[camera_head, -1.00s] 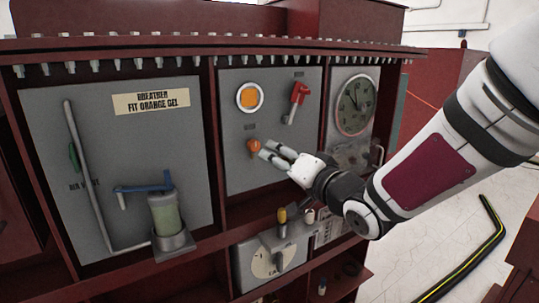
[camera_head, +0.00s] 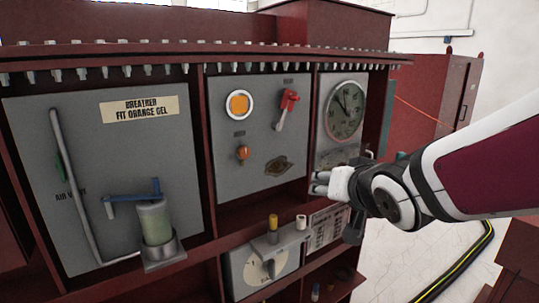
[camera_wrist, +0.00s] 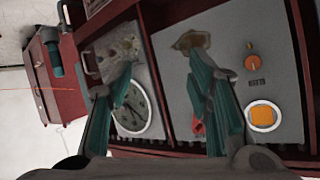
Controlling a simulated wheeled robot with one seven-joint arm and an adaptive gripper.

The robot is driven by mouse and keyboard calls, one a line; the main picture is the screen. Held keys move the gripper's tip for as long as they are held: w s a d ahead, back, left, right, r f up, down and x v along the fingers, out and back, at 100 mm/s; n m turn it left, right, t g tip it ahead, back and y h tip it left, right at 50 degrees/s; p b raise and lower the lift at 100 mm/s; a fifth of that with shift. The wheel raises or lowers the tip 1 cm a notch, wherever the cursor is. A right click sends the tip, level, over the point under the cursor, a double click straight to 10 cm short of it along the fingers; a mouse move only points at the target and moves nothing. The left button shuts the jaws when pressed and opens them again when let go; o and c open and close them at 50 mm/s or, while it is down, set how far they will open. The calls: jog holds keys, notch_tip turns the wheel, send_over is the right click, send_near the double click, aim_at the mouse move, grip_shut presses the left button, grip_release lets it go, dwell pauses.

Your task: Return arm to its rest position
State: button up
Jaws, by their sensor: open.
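My gripper (camera_head: 321,184) is at the right of the panel in the head view, pointing left, in front of the dial and middle panels' lower edges. Its fingers look empty. In the wrist view my gripper (camera_wrist: 165,100) shows two teal fingers spread wide apart with nothing held between them. My white arm with its dark red patch comes in from the right edge of the head view. Whether the fingertips touch the cabinet cannot be told.
The dark red cabinet holds an orange knob (camera_head: 242,152), a red handle (camera_head: 286,108), an orange indicator (camera_head: 238,104), a round dial (camera_head: 344,111) and a breather jar (camera_head: 155,222). A black-yellow cable (camera_head: 462,270) lies on the pale floor at right.

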jog(key=s+d+f+g+h, duration=0.1)
jog(key=s+d+g, duration=0.2)
jog(key=s, duration=0.9)
jog(key=s+d+f+n+g, duration=0.1)
jog(key=s+d+f+g, duration=0.1)
jog(key=s, duration=1)
jog(key=shift+s+d+n+g+h, duration=0.15)
jog(key=shift+d+n+g+h, duration=0.2)
jog(key=shift+d+g, duration=0.65)
jog(key=shift+a, duration=0.2)
